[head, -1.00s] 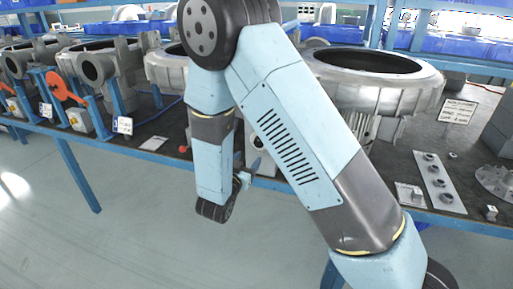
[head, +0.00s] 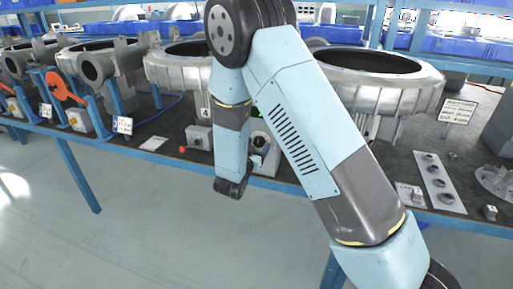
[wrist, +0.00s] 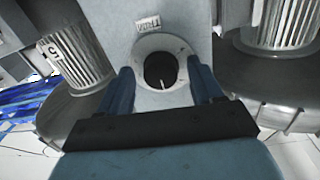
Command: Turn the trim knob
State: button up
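The trim knob (wrist: 161,70) is a round dark knob with a short pale pointer line at its lower edge, inside a light ring on a pale panel (wrist: 185,22). My gripper (wrist: 162,76) is open in the wrist view, with one blue finger on each side of the knob. The fingers look apart from it; the depth between them is hard to tell. In the head view my gripper (head: 257,161) is small and partly hidden by my arm, close to the control box (head: 266,152) at the bench's front edge.
A tag (wrist: 148,23) sits above the knob. Ribbed grey housings flank the panel in the wrist view, the left one (wrist: 78,58) close by. A grey box (head: 199,137) with a red button stands left on the bench. The floor before the bench is clear.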

jog(key=c, duration=1)
jog(key=shift+n, duration=0.3)
jog(key=n, duration=0.3)
jog(key=shift+s+d+n, duration=0.1)
jog(key=shift+n, duration=0.2)
jog(key=shift+f+n, duration=0.1)
jog(key=shift+n, duration=1.7)
jog(key=o, duration=1.1)
jog(key=shift+c, duration=0.2)
jog(key=shift+s, duration=0.1)
